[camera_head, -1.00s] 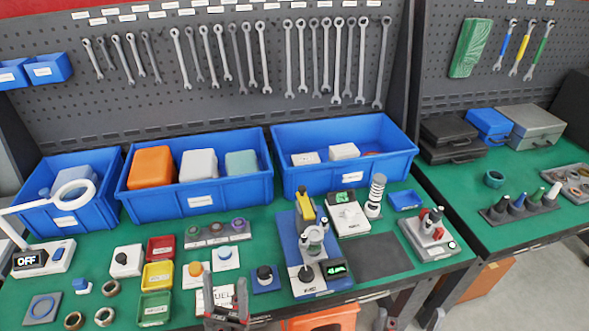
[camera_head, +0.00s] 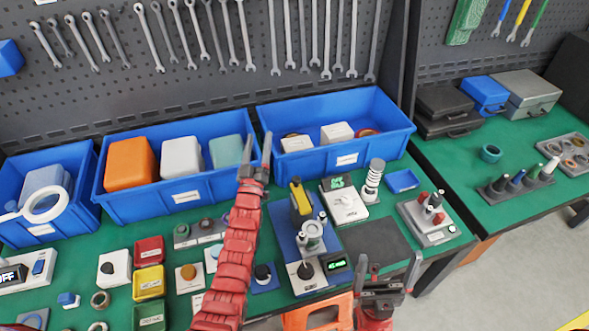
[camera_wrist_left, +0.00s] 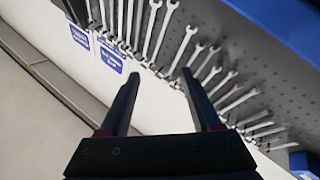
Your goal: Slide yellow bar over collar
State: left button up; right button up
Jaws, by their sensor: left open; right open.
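The yellow bar (camera_head: 299,199) stands at the rear of a blue-based test fixture (camera_head: 330,243) on the green bench. A grey metal clamp part (camera_head: 312,235), perhaps holding the collar, sits just in front of it; I cannot make out the collar. My left gripper (camera_head: 257,150) is raised left of the bar, apart from it, fingers pointing up in front of the blue bins. It is open and empty; its fingers also show in the left wrist view (camera_wrist_left: 159,80), against the wrench wall. My right gripper (camera_head: 370,268) is open and empty near the bench's front edge.
Blue bins (camera_head: 180,199) line the back. A white device (camera_head: 344,207) and a striped cylinder (camera_head: 373,180) stand right of the fixture, with a red-knobbed block (camera_head: 428,222) further right. A dark mat (camera_head: 378,245) is bare. An orange stool (camera_head: 310,316) stands in front.

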pick_arm(q)
jog(key=w+d+n+g+p, duration=0.1)
jog(key=w+d+g, duration=0.1)
jog(key=w+g, duration=0.1)
jog(key=w+d+f+n+g, duration=0.1)
jog(key=w+d+n+g, duration=0.1)
jog(key=w+d+g, duration=0.1)
jog(key=w+d+n+g+p, duration=0.1)
jog(key=w+d+g, duration=0.2)
jog(key=w+g, duration=0.2)
jog(key=shift+w+f+n+p, duration=0.25)
jog(key=shift+w+n+p, duration=0.05)
jog(key=shift+w, duration=0.5)
jog(key=s+d+r+n+g+y+p, duration=0.1)
jog(key=s+d+r+n+g+p, duration=0.15)
jog(key=s+r+g, duration=0.4)
notch_tip(320, 180, up, 6)
jog(key=n+g+y, duration=0.1)
jog(key=n+g, duration=0.1)
jog(key=g, duration=0.3)
send_over(296, 179)
notch_tip(296, 179, down, 16)
jog(key=b, duration=0.3)
jog(key=shift+f+b, duration=0.15)
jog(key=shift+b, duration=0.25)
jog(key=shift+w+f, duration=0.1)
jog(key=shift+f, duration=0.5)
grip_shut()
